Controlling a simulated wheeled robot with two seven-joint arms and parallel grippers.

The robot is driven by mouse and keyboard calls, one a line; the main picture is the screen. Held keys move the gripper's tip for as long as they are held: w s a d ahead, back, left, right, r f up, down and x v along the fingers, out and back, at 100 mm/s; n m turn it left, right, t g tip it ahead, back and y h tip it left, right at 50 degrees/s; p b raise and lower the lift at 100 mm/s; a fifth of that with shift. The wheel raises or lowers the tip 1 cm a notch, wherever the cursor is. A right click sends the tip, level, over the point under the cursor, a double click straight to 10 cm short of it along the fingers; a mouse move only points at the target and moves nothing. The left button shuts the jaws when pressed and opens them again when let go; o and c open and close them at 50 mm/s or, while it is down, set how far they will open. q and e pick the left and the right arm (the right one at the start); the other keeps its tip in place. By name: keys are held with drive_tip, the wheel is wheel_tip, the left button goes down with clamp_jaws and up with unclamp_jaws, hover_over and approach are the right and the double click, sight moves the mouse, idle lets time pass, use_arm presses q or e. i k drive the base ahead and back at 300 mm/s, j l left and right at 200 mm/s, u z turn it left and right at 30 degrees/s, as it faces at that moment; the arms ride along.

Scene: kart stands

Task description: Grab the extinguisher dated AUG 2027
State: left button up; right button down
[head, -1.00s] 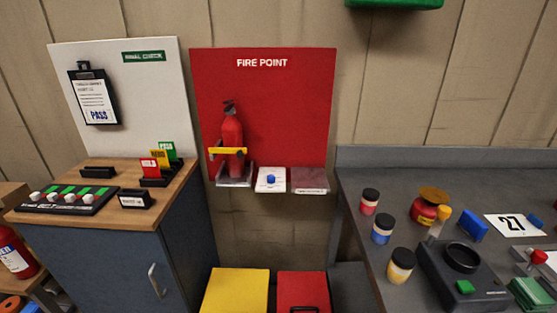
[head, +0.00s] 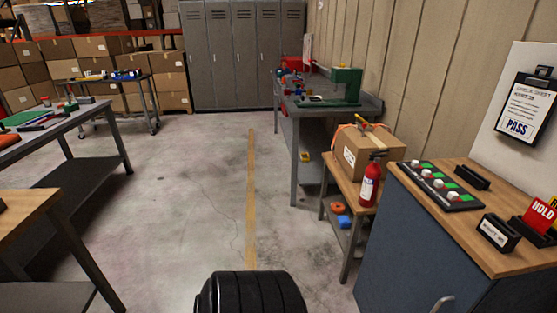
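A red fire extinguisher (head: 369,192) with a black top and a pale label stands upright at the right of the head view. It is on a low wooden side table (head: 352,200), in front of a cardboard box (head: 362,155). Its label is too small to read, so I cannot tell its date. The fire point panel and its extinguisher are out of view now. Neither of my grippers shows in the picture.
A blue cabinet (head: 415,255) with a wooden top stands right of the extinguisher. A black ribbed rounded thing (head: 250,295), unclear what, fills the bottom edge. A grey workbench (head: 370,106) stands behind. Open floor (head: 190,190) with a yellow line lies left of the side table.

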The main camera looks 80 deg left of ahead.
sight(371, 176)
drive_tip(key=u, duration=1.65)
drive_tip(key=z, duration=0.65)
drive_tip(key=i+j+z, duration=0.15)
drive_tip(key=j+z, duration=1.05)
drive_tip(key=j, duration=0.2)
